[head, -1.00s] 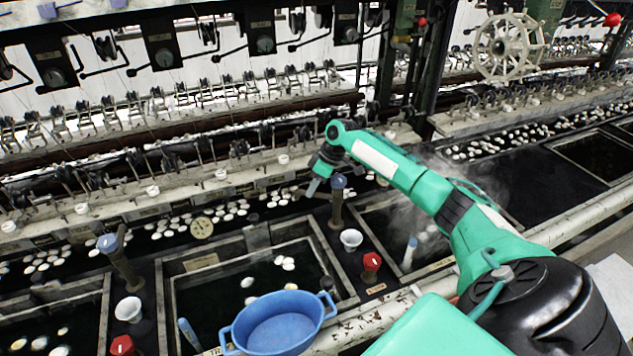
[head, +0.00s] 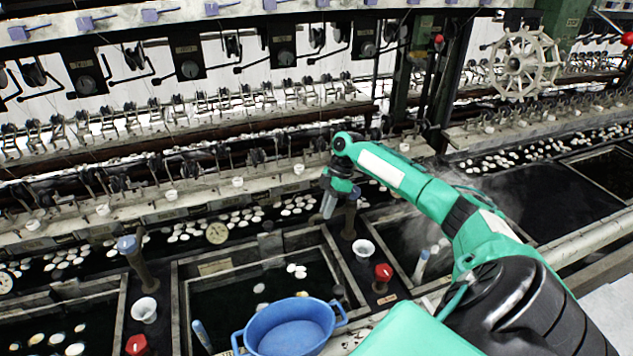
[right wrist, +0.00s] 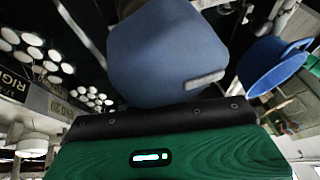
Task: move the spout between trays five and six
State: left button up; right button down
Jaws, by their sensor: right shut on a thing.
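The spout is a brown post (head: 349,222) standing on the dark strip between two water-filled trays. Its blue knob (right wrist: 165,55) fills the middle of the right wrist view, right against the gripper; in the head view the gripper mostly hides it. My right gripper (head: 333,203) is shut on this knob. The tray (head: 180,310) left of the post holds dark water and several white cocoons; the tray (head: 370,215) right of it is partly hidden by my arm and steam. Tray numbers cannot be read. My left gripper is not in view.
Another blue-knobbed spout (head: 128,247) stands farther left. A white cup (head: 363,249) and a red knob (head: 383,272) stand in front of the held spout. A blue tub (head: 290,330) sits at the front edge. The reeling frame (head: 235,182) runs behind the trays.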

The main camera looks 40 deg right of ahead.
dwell(0.4)
jog(key=c, duration=1.4)
grip_release()
jog(key=shift+o, duration=0.2)
jog(key=shift+r, duration=0.1)
jog(key=shift+d+r, duration=0.25)
jog(key=shift+r, duration=0.05)
jog(key=b+v, duration=0.3)
jog(key=v, duration=0.9)
jog(key=shift+r, duration=0.4)
jog(key=shift+d, duration=0.1)
